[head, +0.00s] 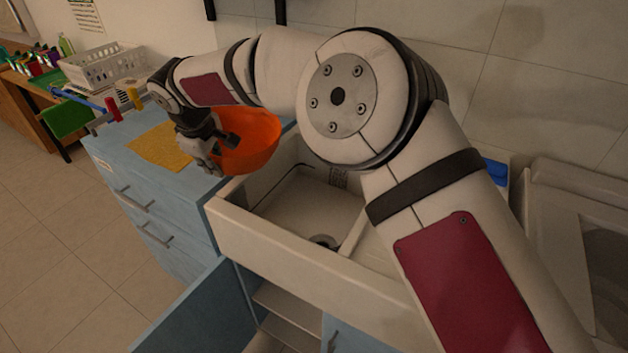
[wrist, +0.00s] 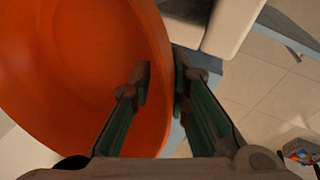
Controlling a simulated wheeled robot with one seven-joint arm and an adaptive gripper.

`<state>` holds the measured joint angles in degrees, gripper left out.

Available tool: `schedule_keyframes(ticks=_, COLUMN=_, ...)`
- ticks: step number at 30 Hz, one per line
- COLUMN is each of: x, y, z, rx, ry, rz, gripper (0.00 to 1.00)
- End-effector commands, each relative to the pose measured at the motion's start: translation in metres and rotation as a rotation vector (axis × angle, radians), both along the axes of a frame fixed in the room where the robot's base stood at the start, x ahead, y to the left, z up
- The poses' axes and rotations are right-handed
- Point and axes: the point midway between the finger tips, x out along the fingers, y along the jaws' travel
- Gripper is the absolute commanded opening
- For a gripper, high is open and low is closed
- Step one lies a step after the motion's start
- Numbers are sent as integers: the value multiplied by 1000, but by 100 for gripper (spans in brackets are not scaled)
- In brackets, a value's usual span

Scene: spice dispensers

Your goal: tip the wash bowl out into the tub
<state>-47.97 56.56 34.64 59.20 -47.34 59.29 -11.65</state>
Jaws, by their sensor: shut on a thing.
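An orange bowl (head: 252,143) is held by its rim in my gripper (head: 220,145), at the left end of the sink tub. The bowl is tilted, with its hollow side partly showing. In the wrist view the bowl (wrist: 85,75) fills the left side, and its wall passes between the two fingers of my gripper (wrist: 163,85). The white tub (head: 300,235) stands below and to the right of the bowl, with a dark drain in its floor. My arm hides part of the tub's right side. I cannot tell whether the bowl holds anything.
A blue cabinet (head: 180,200) with a yellow cloth (head: 160,147) on top stands left of the tub. A white basket (head: 103,69) is farther back. A cabinet door (head: 190,315) hangs open below the tub. A blue item (head: 496,172) lies at right.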

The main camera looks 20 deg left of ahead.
Motion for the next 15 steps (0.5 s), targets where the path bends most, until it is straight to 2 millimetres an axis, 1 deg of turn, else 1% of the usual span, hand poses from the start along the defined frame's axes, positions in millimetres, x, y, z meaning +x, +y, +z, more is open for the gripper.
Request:
schedule_keyframes(ticks=1, x=1, y=3, z=-4, rx=-17, ry=-2, rz=-2, gripper=0)
schedule_keyframes(ticks=6, x=1, y=5, z=-12, rx=-78, ry=-2, rz=-5, gripper=0)
schedule_keyframes(ticks=15, x=1, y=7, z=-18, rx=-134, ry=1, rz=-8, gripper=0)
